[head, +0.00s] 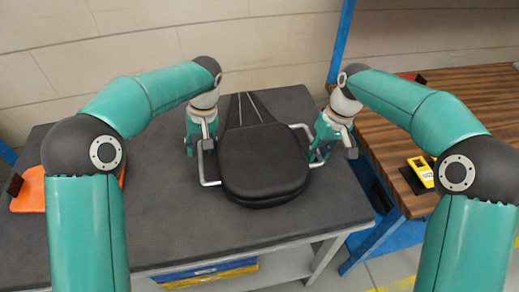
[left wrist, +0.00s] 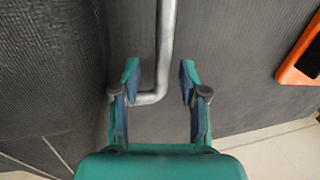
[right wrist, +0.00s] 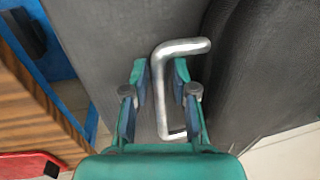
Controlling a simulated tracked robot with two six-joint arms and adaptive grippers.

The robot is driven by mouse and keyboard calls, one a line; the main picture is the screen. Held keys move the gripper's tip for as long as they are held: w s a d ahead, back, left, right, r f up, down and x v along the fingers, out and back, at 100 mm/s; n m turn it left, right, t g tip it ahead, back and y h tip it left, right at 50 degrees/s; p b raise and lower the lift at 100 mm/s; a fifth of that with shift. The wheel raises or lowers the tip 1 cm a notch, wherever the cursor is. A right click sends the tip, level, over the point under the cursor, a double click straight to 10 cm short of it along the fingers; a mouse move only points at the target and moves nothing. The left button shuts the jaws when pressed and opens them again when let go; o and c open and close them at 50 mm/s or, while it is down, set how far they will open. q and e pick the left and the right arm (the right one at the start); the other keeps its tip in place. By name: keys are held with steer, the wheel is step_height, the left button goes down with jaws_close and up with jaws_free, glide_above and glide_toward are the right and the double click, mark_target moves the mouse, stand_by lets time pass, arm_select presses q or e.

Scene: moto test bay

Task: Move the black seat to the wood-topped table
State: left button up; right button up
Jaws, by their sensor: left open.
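The black seat (head: 265,160) lies on the dark grey table, with a bent metal handle on each side. My left gripper (head: 197,147) is at the left handle (head: 204,168). In the left wrist view the open fingers (left wrist: 160,85) stand on either side of the bar, apart from it. My right gripper (head: 325,150) is at the right handle (head: 304,130). In the right wrist view its fingers (right wrist: 160,85) straddle the right handle (right wrist: 158,95), with gaps showing beside the bar. The wood-topped table (head: 455,100) stands to the right on blue legs.
An orange part (head: 30,192) lies at the grey table's (head: 180,235) left end. A yellow device (head: 421,171) sits on the wood top's near edge, and a red item (right wrist: 30,165) lies farther back. A gap separates the tables. A block wall (head: 150,40) stands behind.

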arm_select(q)
steer(key=shift+a+f, duration=0.1)
steer(key=shift+f, duration=0.2)
arm_select(e)
steer(key=shift+f, duration=0.25)
arm_select(q)
steer(key=c, duration=0.4)
arm_select(e)
steer(key=c, duration=0.4)
arm_select(q)
jaws_close()
arm_select(e)
jaws_close()
arm_select(q)
steer(key=shift+r, duration=0.15)
arm_select(e)
steer(key=shift+r, duration=0.15)
